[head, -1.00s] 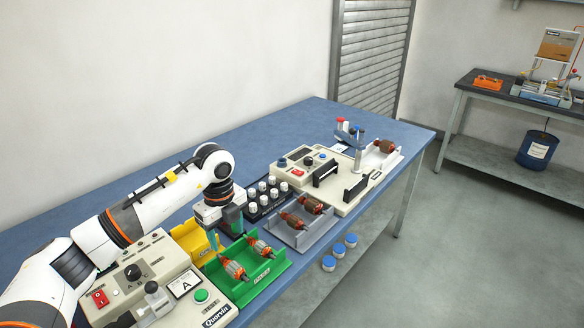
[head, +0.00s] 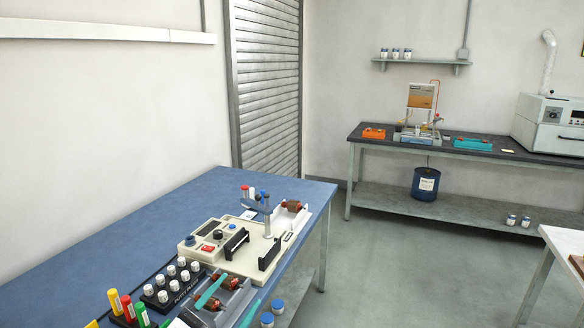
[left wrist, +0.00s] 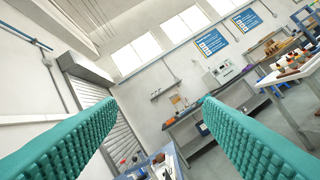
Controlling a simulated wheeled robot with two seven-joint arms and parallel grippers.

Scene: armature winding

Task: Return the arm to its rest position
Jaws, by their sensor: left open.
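My left gripper (head: 240,289) shows only as two teal fingers at the bottom of the head view, spread apart. The rest of that arm is out of frame. In the left wrist view the same gripper (left wrist: 156,102) is open with nothing between its ridged teal fingers, and it faces the room's far walls. In the head view the fingers overlap the grey tray with red-brown armatures (head: 230,283), partly hiding them; I cannot tell the height between. My right gripper is in neither view.
A beige test unit (head: 212,233) and a black rack of white-capped bottles (head: 171,284) stand on the blue table (head: 110,245). Coloured tubes (head: 127,307) stand at the bottom left. A dark-topped bench (head: 470,152) stands at the back; grey floor lies between.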

